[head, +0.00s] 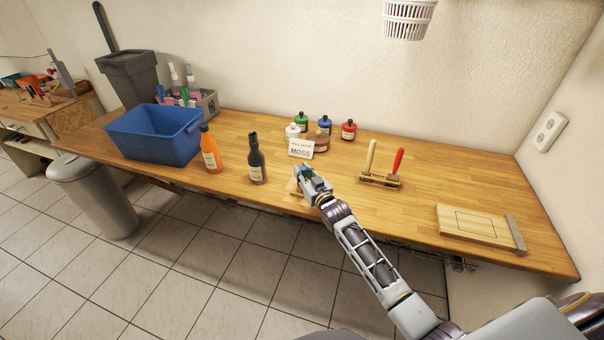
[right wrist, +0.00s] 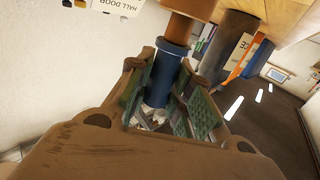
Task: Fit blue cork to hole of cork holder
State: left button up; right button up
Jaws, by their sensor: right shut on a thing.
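My right gripper (right wrist: 165,105) is shut on the blue cork (right wrist: 164,76), which sits between its green finger pads in the right wrist view. A brown cylindrical part (right wrist: 190,28) continues from its far end, toward the top of that view. In the head view my right gripper (head: 302,177) is over the front middle of the table, and the cork is hard to make out there. A small tan shape (head: 293,187) shows beside the gripper; I cannot tell what it is. I cannot make out the cork holder or its hole for certain. My left gripper is not in view.
A dark bottle (head: 257,162) and an orange bottle (head: 210,152) stand left of the gripper, near a blue bin (head: 150,136). A MOSS card (head: 301,149) and several small jars stand behind. A wooden rack (head: 380,180) and a board (head: 475,225) are to the right.

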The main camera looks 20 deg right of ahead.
jog(key=shift+r, duration=0.45)
jog(key=shift+p, duration=0.6)
dwell(0.7)
jog(key=shift+f+b, duration=0.7)
jog(key=shift+f, duration=0.5)
dwell(0.5)
jog(key=shift+r, duration=0.2)
jog(key=shift+r+p, duration=1)
jog(key=shift+f+b, duration=0.75)
jog(key=shift+f, duration=0.45)
dwell(1.1)
jog(key=shift+r, duration=0.2)
jog(key=shift+r+p, duration=0.75)
jog(key=shift+r, duration=0.2)
